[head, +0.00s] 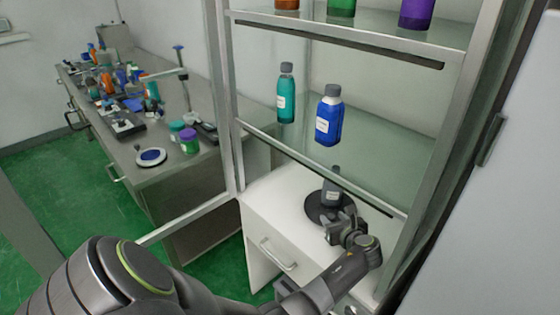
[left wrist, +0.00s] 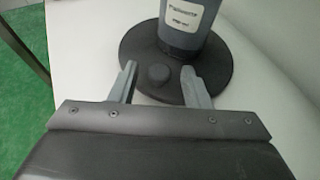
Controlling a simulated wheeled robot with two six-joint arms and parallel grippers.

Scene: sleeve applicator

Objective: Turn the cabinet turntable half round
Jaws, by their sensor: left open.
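The turntable (head: 314,209) is a dark round disc on the white cabinet's bottom surface. A grey labelled bottle (head: 332,188) stands upright on it. In the left wrist view the turntable (left wrist: 228,62) shows a small round dark knob (left wrist: 159,75) near its front edge, with the bottle (left wrist: 183,22) behind it. My left gripper (head: 338,222) is at the near edge of the disc. In the left wrist view my left gripper (left wrist: 158,80) is open, with one finger on each side of the knob and gaps between. My right gripper is not in view.
Glass shelves above hold a teal bottle (head: 286,95) and a blue bottle (head: 329,118). A shelf edge (head: 300,160) runs above the turntable. The metal cabinet frame (head: 222,110) stands at left. A cluttered bench (head: 160,183) is further left.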

